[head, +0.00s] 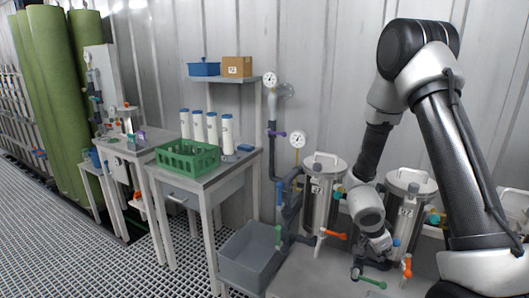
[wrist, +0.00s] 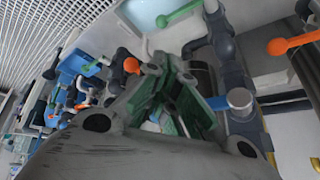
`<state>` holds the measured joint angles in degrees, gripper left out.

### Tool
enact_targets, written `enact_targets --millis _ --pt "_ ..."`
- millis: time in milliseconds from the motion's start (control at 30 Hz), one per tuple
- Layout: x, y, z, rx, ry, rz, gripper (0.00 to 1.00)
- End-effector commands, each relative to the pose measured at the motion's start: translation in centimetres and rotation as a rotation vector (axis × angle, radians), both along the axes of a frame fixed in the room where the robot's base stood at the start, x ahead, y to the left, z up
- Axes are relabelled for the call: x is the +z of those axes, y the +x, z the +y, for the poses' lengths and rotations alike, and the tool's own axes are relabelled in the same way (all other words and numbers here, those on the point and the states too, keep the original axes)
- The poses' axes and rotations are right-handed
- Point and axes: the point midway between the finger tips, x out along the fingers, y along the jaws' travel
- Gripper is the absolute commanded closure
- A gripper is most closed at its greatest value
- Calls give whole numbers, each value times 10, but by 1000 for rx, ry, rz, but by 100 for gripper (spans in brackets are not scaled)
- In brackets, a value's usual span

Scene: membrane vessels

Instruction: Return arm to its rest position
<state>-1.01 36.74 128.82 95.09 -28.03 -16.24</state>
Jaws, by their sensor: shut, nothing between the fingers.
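My arm (head: 367,209) reaches down from the upper right in the head view, its wrist low in front of the metal membrane vessels. My gripper (wrist: 180,98) shows in the wrist view, with green pads on its fingers. It is shut and holds nothing. In the head view the fingers are too small and dark to make out clearly.
Pipes and valves with an orange handle (head: 407,266) and a green handle (head: 373,283) crowd close around my wrist. A grey bin (head: 249,257) stands left of the vessel bench. A table with a green crate (head: 188,157) is farther left. Grating floor (head: 60,235) is open at left.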

Motion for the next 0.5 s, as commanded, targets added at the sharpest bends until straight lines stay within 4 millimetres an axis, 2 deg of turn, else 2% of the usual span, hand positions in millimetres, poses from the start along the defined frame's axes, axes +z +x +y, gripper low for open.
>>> enact_targets --millis 67,133,267,367,400,500 --pt "-6 9 24 137 123 -14 100" --pt "3 17 48 278 237 -28 100" --pt "47 12 93 569 430 -23 100" --pt "91 -12 114 785 522 25 100" --pt "109 -25 118 867 545 56 100" --pt "153 -64 115 1054 556 148 100"
